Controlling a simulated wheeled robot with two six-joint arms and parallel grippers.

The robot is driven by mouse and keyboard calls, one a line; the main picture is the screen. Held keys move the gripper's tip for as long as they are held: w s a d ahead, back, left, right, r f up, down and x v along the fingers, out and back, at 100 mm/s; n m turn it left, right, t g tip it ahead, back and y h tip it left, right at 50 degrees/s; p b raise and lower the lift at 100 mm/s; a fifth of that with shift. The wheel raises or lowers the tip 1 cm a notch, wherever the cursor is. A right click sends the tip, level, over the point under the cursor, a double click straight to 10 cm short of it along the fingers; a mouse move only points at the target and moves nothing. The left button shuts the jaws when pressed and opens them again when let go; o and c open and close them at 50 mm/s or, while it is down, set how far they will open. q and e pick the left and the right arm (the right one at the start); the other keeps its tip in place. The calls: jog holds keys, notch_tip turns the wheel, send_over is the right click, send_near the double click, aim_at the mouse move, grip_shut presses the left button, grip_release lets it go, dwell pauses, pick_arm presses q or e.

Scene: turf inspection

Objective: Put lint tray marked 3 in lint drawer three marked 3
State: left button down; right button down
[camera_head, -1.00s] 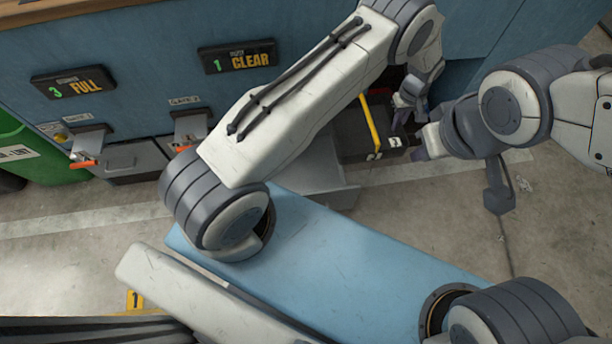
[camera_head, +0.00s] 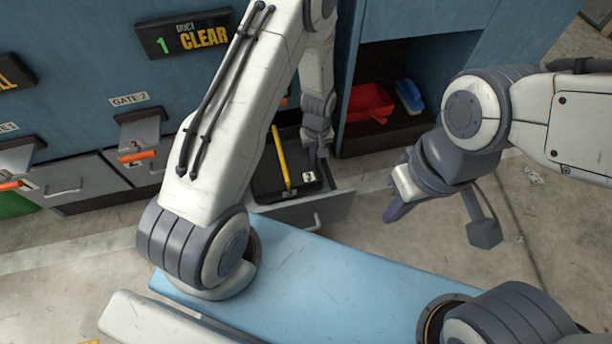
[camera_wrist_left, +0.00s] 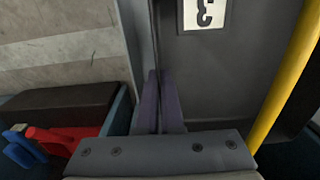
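The lint tray marked 3 (camera_head: 262,187) is black, with a yellow handle bar and a white label. In the left wrist view the tray (camera_wrist_left: 215,75) shows its 3 upside down. It lies within the opening of the pulled-out grey drawer (camera_head: 335,207); whether it rests on the drawer floor I cannot tell. The drawer's own marking is not visible. My left gripper (camera_head: 318,160) is at the tray's right side, its purple fingers (camera_wrist_left: 160,103) nearly together on the tray's wall. My right gripper (camera_head: 392,205) is empty, right of the drawer; its finger gap is unclear.
A red scoop (camera_head: 369,103) and a blue brush (camera_head: 409,95) lie in an open compartment right of the drawer. A CLEAR sign (camera_head: 185,33) marked 1 and the GATE 2 lever (camera_head: 137,156) are on the blue cabinet at left.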

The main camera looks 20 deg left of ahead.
aim_at(315, 170)
pick_arm(q)
notch_tip(315, 170, down, 8)
jog(key=b, duration=0.3)
jog(key=shift+r+b, duration=0.2)
jog(key=shift+b, duration=0.2)
jog(key=shift+r, duration=0.15)
jog(key=c, duration=1.1)
grip_release()
